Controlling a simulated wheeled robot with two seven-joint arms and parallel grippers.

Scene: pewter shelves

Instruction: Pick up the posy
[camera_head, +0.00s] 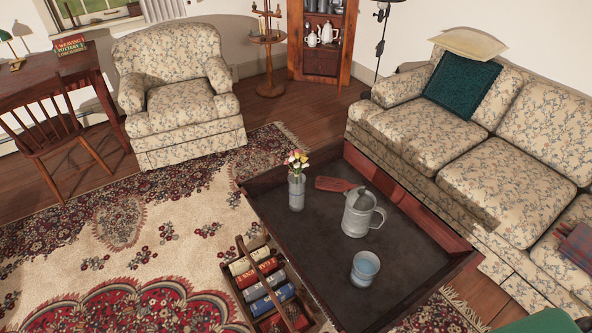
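The posy (297,163) is a small bunch of white, yellow and red-pink flowers with green stems. It stands upright in a narrow grey metal vase (297,193). The vase is on the dark top of a low wooden coffee table (310,257), near its far left corner. The lower stems are hidden inside the vase. Neither of my grippers shows in the head view.
On the table are a grey pitcher (357,215), a grey cup (365,268) and a reddish paddle-shaped board (336,184) close to the vase. A wooden book carrier (246,258) stands left of the table. A sofa (480,160) flanks its right; patterned rug (180,240) lies open leftward.

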